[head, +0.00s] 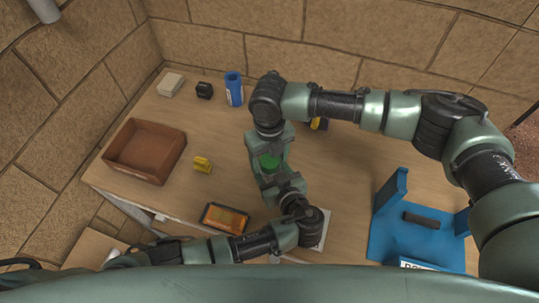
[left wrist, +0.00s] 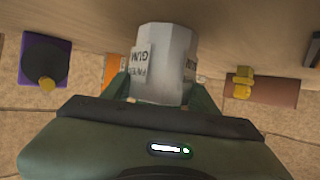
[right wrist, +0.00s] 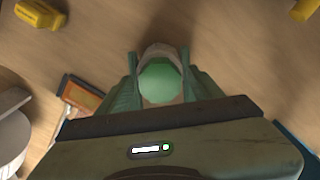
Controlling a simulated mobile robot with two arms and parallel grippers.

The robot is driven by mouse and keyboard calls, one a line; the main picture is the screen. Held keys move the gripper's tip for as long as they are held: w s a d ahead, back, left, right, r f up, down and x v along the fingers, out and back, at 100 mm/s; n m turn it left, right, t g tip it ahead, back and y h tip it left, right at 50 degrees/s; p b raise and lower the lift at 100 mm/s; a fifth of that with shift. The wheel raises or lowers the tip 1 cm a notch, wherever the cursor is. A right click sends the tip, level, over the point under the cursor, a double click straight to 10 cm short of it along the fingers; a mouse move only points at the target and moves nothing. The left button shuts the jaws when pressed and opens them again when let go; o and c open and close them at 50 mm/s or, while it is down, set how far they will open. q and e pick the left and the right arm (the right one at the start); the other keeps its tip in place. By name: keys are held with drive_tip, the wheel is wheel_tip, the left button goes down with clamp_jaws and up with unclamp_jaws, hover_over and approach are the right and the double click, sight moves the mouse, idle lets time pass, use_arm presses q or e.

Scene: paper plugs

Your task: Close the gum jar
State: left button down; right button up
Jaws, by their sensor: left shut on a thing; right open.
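The gum jar (left wrist: 160,62) is a pale, many-sided jar with paper labels, upside down in the left wrist view. My left gripper (head: 276,176) is shut on its body. The green lid (head: 268,162) shows between the two grippers in the head view and as a round green disc in the right wrist view (right wrist: 160,82). It lies over the jar; I cannot tell if it is fully seated. My right gripper (right wrist: 160,75) is open, with a finger on either side of the lid. The jar is mostly hidden in the head view.
A brown box (head: 125,165) stands on the left, with a yellow object (head: 203,164) beside it. An orange-and-black tray (head: 224,218) lies near the front edge. A blue cup (head: 234,88) stands at the back. A blue stand (head: 388,238) is at the right.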

drive_tip(key=shift+c, duration=0.4)
clamp_jaws()
drive_tip(key=m, duration=0.3)
drive_tip(key=shift+o, duration=0.7)
unclamp_jaws()
